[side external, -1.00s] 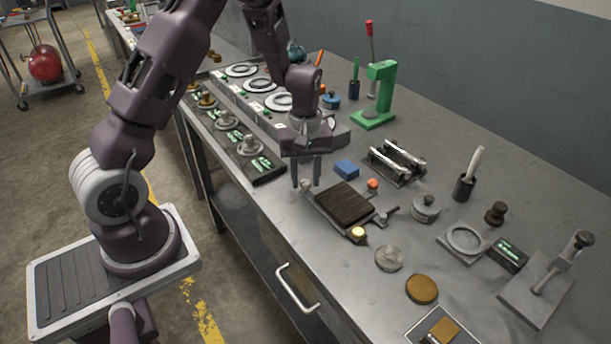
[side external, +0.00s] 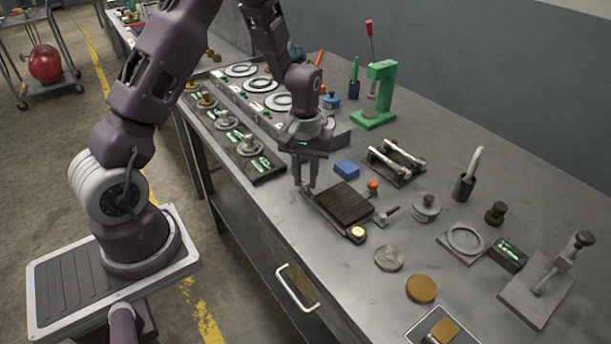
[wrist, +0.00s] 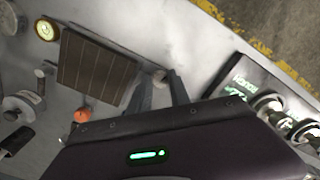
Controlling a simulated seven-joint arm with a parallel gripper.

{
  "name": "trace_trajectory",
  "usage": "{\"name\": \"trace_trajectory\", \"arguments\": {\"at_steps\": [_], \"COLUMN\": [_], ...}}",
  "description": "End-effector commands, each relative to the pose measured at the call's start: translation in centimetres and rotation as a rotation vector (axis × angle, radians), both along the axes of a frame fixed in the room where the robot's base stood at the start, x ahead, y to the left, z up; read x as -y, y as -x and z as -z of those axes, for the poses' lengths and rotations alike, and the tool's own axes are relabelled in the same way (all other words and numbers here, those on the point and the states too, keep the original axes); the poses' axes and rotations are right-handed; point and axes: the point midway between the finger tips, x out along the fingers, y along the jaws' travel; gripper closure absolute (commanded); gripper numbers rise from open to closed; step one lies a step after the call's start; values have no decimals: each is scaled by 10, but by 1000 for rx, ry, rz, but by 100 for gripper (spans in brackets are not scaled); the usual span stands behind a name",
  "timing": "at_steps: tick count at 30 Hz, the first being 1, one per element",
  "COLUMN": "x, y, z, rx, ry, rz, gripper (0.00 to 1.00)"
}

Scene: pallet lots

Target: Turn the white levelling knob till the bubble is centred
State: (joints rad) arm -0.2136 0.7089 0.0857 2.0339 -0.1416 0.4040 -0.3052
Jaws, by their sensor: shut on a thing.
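A dark ribbed plate (side external: 345,203) on a light base lies on the bench, with a round yellow-green bubble vial (side external: 357,232) at its front corner. The vial shows in the wrist view (wrist: 45,30); the bubble's exact place in it is too small to tell. My gripper (side external: 304,186) points down at the plate's left corner. In the wrist view, my gripper (wrist: 160,80) is shut on the pale white knob (wrist: 158,75), which shows between the fingertips. The fingers largely hide this knob in the side view. An orange knob (side external: 373,184) stands at another corner.
A blue block (side external: 346,169) lies just behind the plate. A metal rod fixture (side external: 396,163) and a grey lidded weight (side external: 425,207) stand to the right. A dark panel of knobs (side external: 240,145) lies left of my gripper. Flat discs (side external: 389,257) lie in front.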

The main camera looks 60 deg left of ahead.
Motion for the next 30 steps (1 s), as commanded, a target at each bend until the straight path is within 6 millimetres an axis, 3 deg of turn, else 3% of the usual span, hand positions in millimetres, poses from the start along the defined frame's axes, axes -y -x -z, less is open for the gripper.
{"name": "trace_trajectory", "arguments": {"at_steps": [15,30], "x": [0,0], "y": [0,0], "z": [-1,-1], "rx": [0,0], "ry": [0,0], "rz": [277,313], "gripper": [100,100]}}
